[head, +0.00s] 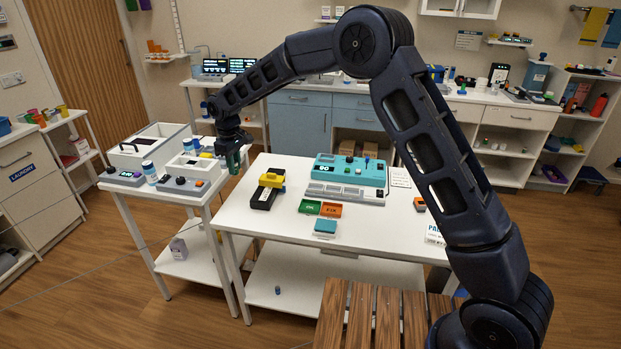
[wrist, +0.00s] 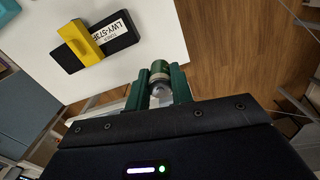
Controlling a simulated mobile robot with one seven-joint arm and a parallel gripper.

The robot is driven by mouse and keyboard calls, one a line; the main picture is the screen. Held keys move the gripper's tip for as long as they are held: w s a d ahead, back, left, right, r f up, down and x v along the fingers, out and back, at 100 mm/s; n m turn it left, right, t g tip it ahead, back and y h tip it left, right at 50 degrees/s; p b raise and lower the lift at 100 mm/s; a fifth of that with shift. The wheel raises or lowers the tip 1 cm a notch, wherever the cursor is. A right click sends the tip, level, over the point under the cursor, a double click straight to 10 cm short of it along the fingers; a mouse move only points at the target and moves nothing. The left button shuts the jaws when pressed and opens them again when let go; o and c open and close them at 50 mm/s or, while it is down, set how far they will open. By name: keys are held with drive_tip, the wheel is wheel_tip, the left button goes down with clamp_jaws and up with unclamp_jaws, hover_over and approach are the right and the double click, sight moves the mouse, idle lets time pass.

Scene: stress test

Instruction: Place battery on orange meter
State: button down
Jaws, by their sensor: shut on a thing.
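My gripper (wrist: 160,92) is shut on a green cylinder with a silver band, which looks like the battery (wrist: 160,68). In the head view my gripper (head: 234,163) hangs in the air near the left end of the white table, by the side stand; the battery is too small to tell there. A small orange object (head: 419,204), partly hidden behind my arm, lies at the table's right; I cannot tell whether it is the orange meter. An orange tray (head: 331,209) lies mid-table beside a green tray (head: 310,207).
A black box with a yellow handle (head: 268,190) lies near my gripper; it also shows in the wrist view (wrist: 118,43). A teal device (head: 349,170) stands at the table's back. The side stand (head: 190,201) holds several items. The table's front left (head: 265,222) is clear.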

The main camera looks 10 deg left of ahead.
drive_tip(key=w+d+r+m, duration=0.1)
drive_tip(key=w+d+m, duration=0.3)
drive_tip(key=w+d, duration=0.8)
drive_tip(key=r+m, duration=0.2)
drive_tip(key=m, duration=1.2)
hover_over(421, 202)
wheel_tip(421, 202, down, 20)
drive_tip(key=shift+r, duration=0.25)
drive_tip(key=shift+f, duration=0.15)
drive_tip(key=c, duration=1.2)
unclamp_jaws()
drive_tip(key=shift+c, duration=0.2)
